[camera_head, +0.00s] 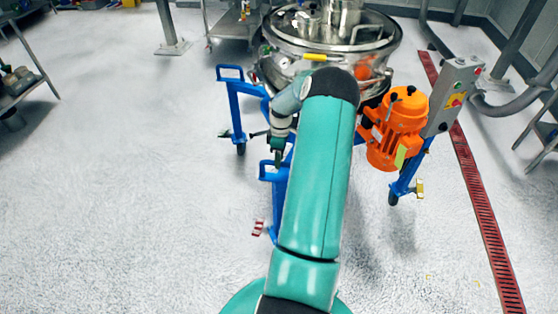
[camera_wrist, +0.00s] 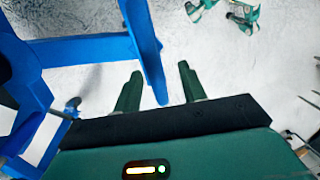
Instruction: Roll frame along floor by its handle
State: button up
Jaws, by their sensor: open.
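The blue wheeled frame (camera_head: 280,205) carries a round steel sifter (camera_head: 290,62) with an orange motor (camera_head: 397,130) on its right. A blue loop handle (camera_head: 230,72) sticks out at the frame's upper left. A second, nearer blue handle (camera_head: 266,170) is just below my gripper (camera_head: 278,155), which points down. In the wrist view my gripper (camera_wrist: 160,72) is open, its two green fingers apart. A blue bar (camera_wrist: 146,45) of the frame runs between them in the picture, touching neither clearly. I cannot tell how deep it sits. My arm hides part of the frame.
A grey control box (camera_head: 455,95) stands right of the motor. A red floor grate (camera_head: 480,195) runs along the right. A metal shelf (camera_head: 22,78) stands at the left and a post (camera_head: 169,30) at the back. The pale floor (camera_head: 130,190) at left is clear.

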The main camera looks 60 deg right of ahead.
notch_tip(320, 180, up, 12)
jog(key=d, duration=0.2)
jog(key=shift+w+d, duration=0.15)
jog(key=shift+w, duration=0.3)
